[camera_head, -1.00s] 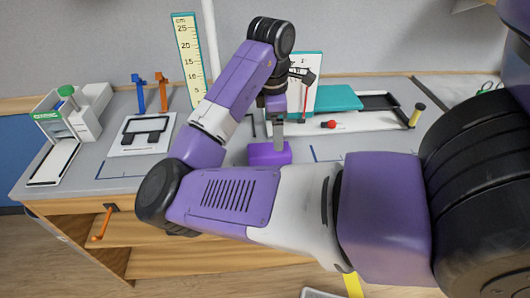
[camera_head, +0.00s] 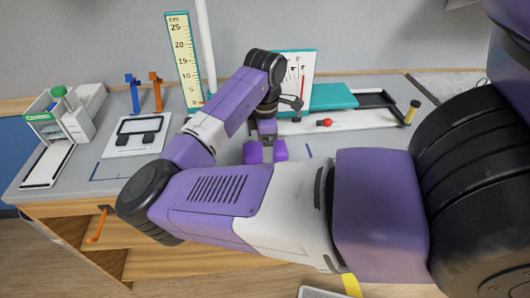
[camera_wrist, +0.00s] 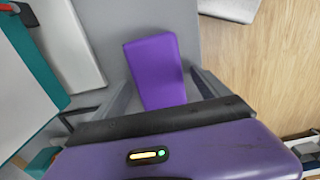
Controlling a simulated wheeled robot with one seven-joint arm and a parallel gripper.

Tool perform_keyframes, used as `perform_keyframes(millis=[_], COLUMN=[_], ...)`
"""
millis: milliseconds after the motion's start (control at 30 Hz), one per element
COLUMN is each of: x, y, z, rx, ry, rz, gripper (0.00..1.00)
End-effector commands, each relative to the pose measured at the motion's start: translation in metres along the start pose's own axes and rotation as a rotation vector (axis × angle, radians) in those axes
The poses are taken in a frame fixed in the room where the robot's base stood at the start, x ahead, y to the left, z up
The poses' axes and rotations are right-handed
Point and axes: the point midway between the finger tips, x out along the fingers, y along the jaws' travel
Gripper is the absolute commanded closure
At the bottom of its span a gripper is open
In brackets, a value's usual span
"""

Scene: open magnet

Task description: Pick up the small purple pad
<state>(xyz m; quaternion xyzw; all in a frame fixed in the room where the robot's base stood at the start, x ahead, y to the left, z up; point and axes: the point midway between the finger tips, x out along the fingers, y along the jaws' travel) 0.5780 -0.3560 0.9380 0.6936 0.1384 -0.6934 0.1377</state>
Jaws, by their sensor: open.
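The small purple pad (camera_wrist: 155,72) lies on the grey bench top, near its front edge. In the head view the pad (camera_head: 280,151) is partly covered by my gripper (camera_head: 267,148), which reaches down over it. In the wrist view my gripper (camera_wrist: 161,82) is open, with one grey finger on each side of the pad. The near end of the pad is hidden by the gripper body. I cannot tell whether the fingers touch the pad.
A white track with a red knob (camera_head: 325,122) and a teal block (camera_head: 332,96) stand behind and right. A ruler (camera_head: 183,60), blue (camera_head: 134,93) and orange (camera_head: 156,91) stands and a white frame plate (camera_head: 138,137) are to the left. An orange handle (camera_head: 98,226) sticks out below.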

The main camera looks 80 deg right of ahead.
Motion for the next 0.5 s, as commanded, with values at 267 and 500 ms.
perform_keyframes(millis=[267, 500], x=[-0.0004, -0.0005], y=[0.0000, 0.0000], z=[-0.0001, -0.0001], rx=[0.000, 0.000], ry=[0.000, 0.000], rz=[0.000, 0.000], gripper=[0.40, 0.86])
